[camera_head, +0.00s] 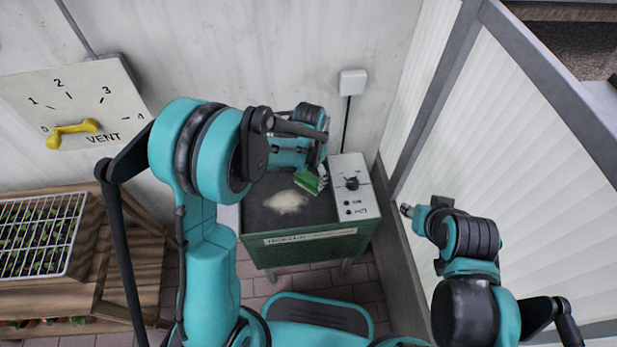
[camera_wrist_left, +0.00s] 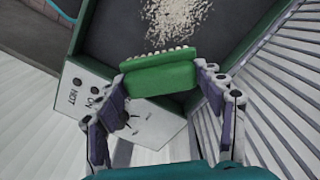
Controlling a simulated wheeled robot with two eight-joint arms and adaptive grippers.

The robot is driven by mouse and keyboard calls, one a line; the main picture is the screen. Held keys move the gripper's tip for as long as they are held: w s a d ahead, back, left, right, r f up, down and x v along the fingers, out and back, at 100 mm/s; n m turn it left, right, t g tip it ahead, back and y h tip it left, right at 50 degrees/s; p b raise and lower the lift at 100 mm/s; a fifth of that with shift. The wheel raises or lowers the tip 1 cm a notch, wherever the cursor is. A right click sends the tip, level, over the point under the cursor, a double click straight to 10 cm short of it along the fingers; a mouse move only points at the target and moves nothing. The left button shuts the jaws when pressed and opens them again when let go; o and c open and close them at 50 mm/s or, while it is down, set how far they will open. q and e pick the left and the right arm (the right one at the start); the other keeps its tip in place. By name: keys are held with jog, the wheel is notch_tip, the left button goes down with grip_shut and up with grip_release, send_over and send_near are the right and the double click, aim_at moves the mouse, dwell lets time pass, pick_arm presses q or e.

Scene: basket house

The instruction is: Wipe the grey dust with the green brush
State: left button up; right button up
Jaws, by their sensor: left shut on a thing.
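The green brush (camera_head: 309,181) is held in my left gripper (camera_head: 318,178) over the right part of the dark top of a green box-shaped unit (camera_head: 312,249). The left wrist view shows the brush (camera_wrist_left: 160,78) clamped between both fingers, its pale bristles facing the dust. The pale grey dust (camera_head: 287,201) lies in a patch on the dark surface, left of and below the brush in the head view. In the left wrist view the dust (camera_wrist_left: 175,20) lies just beyond the bristles; I cannot tell whether they touch it. My right gripper (camera_head: 406,210) is at the right, its fingers too small to read.
A white control panel (camera_head: 352,190) with a knob adjoins the dark surface on the right. A ribbed white wall (camera_head: 490,130) stands close on the right. A wooden bench (camera_head: 120,262) with a wire rack (camera_head: 40,235) is at the left. A yellow-handled vent dial (camera_head: 72,132) is on the wall.

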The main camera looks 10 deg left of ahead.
pick_arm(q)
jog(key=shift+r+p, duration=0.6)
jog(key=shift+r, duration=0.55)
